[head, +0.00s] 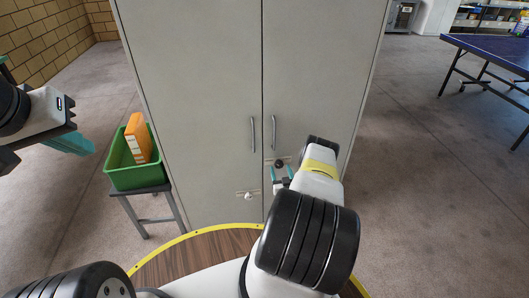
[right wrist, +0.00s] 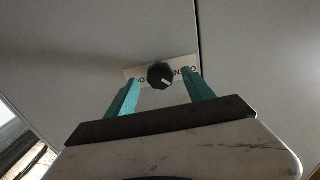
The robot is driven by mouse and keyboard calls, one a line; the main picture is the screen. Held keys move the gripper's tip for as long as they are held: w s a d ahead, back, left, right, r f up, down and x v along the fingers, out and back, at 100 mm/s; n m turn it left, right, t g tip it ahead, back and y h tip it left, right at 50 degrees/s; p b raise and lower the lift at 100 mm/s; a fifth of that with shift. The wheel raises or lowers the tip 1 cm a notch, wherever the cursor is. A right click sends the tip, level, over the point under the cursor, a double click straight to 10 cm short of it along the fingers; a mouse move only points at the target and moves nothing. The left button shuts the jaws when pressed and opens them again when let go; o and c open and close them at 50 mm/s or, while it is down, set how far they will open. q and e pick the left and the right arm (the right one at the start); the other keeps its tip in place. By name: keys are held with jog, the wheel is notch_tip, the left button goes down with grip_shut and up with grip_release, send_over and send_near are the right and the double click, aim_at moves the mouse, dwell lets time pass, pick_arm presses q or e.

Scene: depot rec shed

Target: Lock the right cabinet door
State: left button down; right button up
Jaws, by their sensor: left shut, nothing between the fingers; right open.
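The grey cabinet's right door (head: 321,75) is closed beside the left door (head: 195,80). A round black knob (right wrist: 160,75) with a pale mark sits on a light lettered plate (right wrist: 133,73) on the right door; the lettering is partly covered. In the head view the knob (head: 279,164) shows just beyond my right gripper (head: 282,174). That gripper is open, its teal fingers on either side of the knob in the right wrist view (right wrist: 158,78); I cannot tell whether they touch it. My left gripper (head: 82,146) is shut and empty, far left of the cabinet.
The left door has a lower plate with a pale knob (head: 248,196). A green bin (head: 125,178) holding an orange box (head: 138,138) stands on a small stand left of the cabinet. A blue table (head: 490,50) is at right, with open floor between.

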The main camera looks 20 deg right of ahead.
jog(key=shift+x, duration=0.8)
grip_shut()
